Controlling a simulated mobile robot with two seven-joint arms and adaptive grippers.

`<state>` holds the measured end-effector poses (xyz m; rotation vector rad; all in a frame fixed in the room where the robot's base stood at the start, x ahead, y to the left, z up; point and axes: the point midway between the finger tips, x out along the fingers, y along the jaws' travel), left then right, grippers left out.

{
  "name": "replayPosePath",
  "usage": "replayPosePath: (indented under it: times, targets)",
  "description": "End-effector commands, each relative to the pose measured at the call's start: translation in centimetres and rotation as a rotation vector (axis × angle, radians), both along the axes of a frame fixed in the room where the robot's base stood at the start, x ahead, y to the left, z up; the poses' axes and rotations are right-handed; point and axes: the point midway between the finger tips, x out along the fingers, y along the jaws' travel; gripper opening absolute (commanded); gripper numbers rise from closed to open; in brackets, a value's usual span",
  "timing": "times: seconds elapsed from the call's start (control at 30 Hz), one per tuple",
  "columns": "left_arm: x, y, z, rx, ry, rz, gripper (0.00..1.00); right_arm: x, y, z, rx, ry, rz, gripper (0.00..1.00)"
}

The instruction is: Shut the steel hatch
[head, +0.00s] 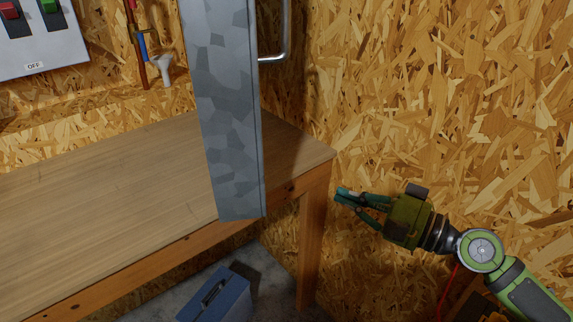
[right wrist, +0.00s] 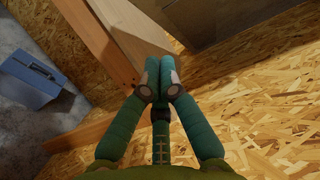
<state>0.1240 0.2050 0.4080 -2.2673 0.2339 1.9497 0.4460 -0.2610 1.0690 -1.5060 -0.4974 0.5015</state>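The steel hatch (head: 222,110) is a grey, patchy galvanized panel that stands out over the bench end, swung open toward me. Its bar handle (head: 284,35) is on the right side, near the top of the head view. The hinge and upper part are out of frame. My right gripper (head: 344,193) is to the right of and apart from the panel, beside the bench's right corner. Its fingertips (right wrist: 162,72) are together with nothing between them. A grey surface, probably the hatch (right wrist: 215,18), shows at the top of the right wrist view. My left gripper is not in view.
The plank bench (head: 110,195) fills the left, its leg (head: 313,240) close to my right gripper. A blue toolbox (head: 215,295) stands on the floor. A switch panel (head: 40,45) and pipes (head: 138,45) are on the chipboard wall (head: 440,90). The space right of the hatch is free.

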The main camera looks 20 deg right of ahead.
Motion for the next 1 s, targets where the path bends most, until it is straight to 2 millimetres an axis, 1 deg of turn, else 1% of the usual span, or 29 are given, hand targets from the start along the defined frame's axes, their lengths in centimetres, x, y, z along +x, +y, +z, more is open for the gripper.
replayPosePath:
  times: [0.07,0.13,0.2,0.3,0.4,0.53,0.7,0.8,0.9,1.0]
  targets:
    - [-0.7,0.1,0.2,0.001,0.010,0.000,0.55,0.2,0.2,0.1,0.001,0.001,0.002,0.00]
    - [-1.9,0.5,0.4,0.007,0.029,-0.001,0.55,0.7,0.5,0.2,0.001,-0.001,0.002,0.00]
    - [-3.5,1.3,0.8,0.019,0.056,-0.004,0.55,1.2,0.9,0.3,-0.002,-0.001,0.003,0.00]
    - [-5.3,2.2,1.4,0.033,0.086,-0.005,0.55,2.1,1.6,0.4,-0.005,-0.001,0.002,0.00]
    - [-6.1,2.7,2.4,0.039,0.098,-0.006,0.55,3.2,2.3,0.5,0.000,-0.002,0.000,0.00]
    - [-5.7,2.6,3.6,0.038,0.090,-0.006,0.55,4.6,3.3,0.7,0.000,-0.004,-0.001,0.00]
    - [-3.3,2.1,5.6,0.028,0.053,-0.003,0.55,6.7,4.9,0.7,0.002,-0.003,-0.001,0.00]
    - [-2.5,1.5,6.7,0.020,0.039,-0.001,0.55,8.1,6.0,0.7,0.001,-0.003,0.001,0.00]
    - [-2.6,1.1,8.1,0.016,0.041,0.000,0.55,8.2,7.4,0.7,0.002,0.001,0.001,0.00]
    - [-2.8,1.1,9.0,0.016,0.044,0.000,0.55,8.4,8.5,0.5,0.002,0.001,0.000,0.00]
